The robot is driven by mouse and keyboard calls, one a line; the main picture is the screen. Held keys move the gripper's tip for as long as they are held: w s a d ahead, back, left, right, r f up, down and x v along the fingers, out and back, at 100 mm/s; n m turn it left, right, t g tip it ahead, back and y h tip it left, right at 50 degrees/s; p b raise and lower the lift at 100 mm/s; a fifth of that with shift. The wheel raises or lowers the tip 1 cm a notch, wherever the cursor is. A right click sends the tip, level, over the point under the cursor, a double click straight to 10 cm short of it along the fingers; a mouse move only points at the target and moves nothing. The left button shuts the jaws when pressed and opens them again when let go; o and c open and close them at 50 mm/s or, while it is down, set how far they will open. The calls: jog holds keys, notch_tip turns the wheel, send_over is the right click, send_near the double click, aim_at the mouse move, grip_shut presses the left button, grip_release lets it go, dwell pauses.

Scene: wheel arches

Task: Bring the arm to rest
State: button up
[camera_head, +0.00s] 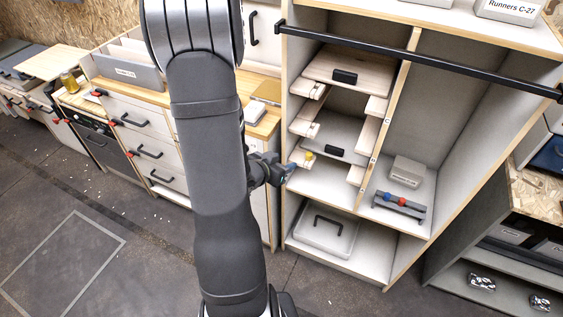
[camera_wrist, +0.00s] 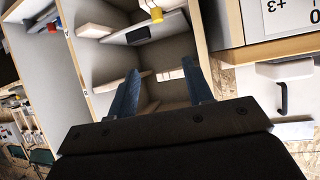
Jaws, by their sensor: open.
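My gripper (camera_head: 288,170) is at the left front edge of the open shelf cabinet, level with its lower runners in the head view. In the wrist view my gripper (camera_wrist: 167,88) shows two blue fingers spread apart, with nothing between them. A small yellow thing (camera_head: 309,155) sits on a wooden runner (camera_head: 300,159) just beyond the fingertips. In the wrist view the yellow thing (camera_wrist: 156,14) is at the top, apart from the fingers. My arm hides part of the drawers and worktop behind it.
The cabinet (camera_head: 386,150) has a black rail (camera_head: 420,58) across its upper front. Its bays hold drawers with black handles, a grey box (camera_head: 407,171) and a black rack (camera_head: 398,207) with red and blue pieces. A drawer unit (camera_head: 150,150) stands left.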

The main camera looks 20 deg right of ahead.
dwell(0.6)
jog(key=x, duration=1.7)
jog(key=shift+w+d+f, duration=0.1)
jog(key=shift+w+d, duration=0.05)
jog(key=shift+w, duration=0.05)
jog(key=shift+s, duration=0.1)
jog(key=v, duration=1.7)
jog(key=x, duration=1.6)
jog(key=shift+w+d+f, duration=0.2)
jog(key=shift+d, duration=0.05)
notch_tip(320, 180, up, 2)
jog(key=shift+w+r, duration=0.1)
jog(key=shift+r, duration=0.05)
jog(key=shift+a+r, duration=0.1)
jog(key=shift+r, duration=0.1)
jog(key=shift+s+a, duration=1.1)
jog(key=shift+s, duration=0.2)
